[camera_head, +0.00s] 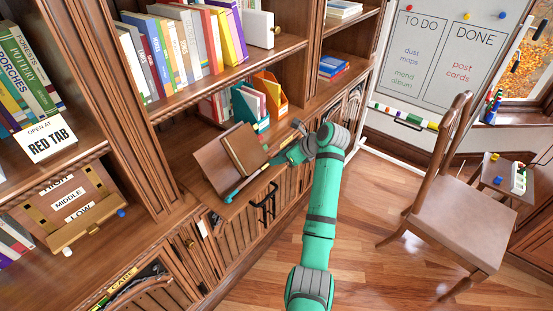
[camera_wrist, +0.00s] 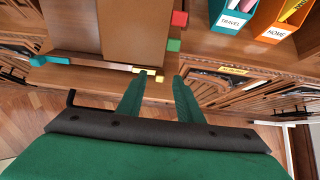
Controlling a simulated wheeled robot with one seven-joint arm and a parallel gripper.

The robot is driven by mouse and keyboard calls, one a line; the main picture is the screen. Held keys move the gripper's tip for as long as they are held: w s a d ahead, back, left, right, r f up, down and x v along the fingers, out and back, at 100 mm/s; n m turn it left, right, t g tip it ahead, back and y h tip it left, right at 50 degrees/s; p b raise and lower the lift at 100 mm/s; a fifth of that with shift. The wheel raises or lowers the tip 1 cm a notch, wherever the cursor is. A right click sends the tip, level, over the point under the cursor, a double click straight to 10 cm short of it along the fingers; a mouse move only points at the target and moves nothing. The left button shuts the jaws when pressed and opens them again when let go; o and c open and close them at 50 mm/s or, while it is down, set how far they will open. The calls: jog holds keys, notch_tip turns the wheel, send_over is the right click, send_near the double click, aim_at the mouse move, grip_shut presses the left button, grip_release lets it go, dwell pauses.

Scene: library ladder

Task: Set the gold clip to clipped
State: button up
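A brown wooden book stand (camera_head: 230,158) with a tilted board stands on the shelf ledge; its board also fills the upper left of the wrist view (camera_wrist: 70,25). Small yellow-gold pieces (camera_wrist: 151,72) sit along its lower edge in the wrist view, just beyond my fingertips. They may be the gold clip, but they are too small to tell its form or whether it is clipped. My gripper (camera_wrist: 157,84) has its two green fingers apart with nothing visible between them. In the head view my gripper (camera_head: 283,160) is beside the stand's right side, partly hidden by my wrist.
Red (camera_wrist: 179,18) and green (camera_wrist: 173,45) tabs stick out at the stand's edge. Teal (camera_wrist: 232,18) and orange (camera_wrist: 278,25) file boxes stand behind. A black hooked handle (camera_head: 265,203) hangs below the ledge. A chair (camera_head: 440,195) stands right; floor between is clear.

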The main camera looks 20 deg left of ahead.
jog(key=shift+x, duration=1.25)
jog(key=shift+c, duration=0.6)
grip_shut()
